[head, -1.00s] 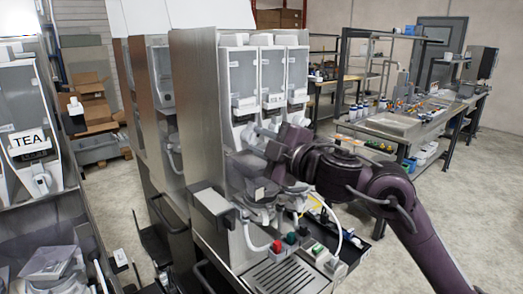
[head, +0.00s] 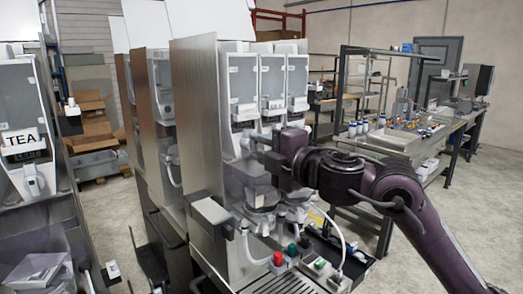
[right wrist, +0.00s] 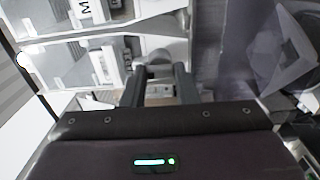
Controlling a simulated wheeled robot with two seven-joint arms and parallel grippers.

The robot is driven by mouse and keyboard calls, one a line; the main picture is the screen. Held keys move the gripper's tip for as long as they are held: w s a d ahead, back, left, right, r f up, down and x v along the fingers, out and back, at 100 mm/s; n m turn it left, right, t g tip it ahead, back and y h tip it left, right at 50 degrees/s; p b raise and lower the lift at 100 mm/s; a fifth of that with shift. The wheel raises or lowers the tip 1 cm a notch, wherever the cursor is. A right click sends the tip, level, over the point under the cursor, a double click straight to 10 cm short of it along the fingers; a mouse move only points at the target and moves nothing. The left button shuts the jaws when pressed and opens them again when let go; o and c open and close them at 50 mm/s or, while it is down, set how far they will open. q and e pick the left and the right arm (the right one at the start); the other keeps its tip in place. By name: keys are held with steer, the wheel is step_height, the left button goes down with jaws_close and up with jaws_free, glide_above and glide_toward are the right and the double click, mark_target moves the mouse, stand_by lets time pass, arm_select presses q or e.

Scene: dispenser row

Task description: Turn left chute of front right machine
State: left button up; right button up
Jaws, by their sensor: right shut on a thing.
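The front right machine (head: 199,120) is a tall steel dispenser with clear-fronted canisters side by side. Its left canister (head: 243,85) has a pale chute (head: 247,139) below it. My right arm comes in from the right, and its gripper (head: 262,146) is at this left chute, partly hiding it. In the right wrist view the two dark fingers (right wrist: 158,88) are closed in on the pale chute part (right wrist: 157,72) between them. The exact turn of the chute is hard to tell. My left gripper is not in view.
Below the chutes are clear mixing bowls (head: 262,197), a red button (head: 278,259) and a drip tray (head: 285,284). Another machine labelled TEA (head: 22,140) stands at the left. A workbench (head: 385,143) with bottles is behind at the right, with open floor around it.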

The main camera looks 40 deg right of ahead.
steer(key=shift+f, duration=0.1)
steer(key=o, duration=1)
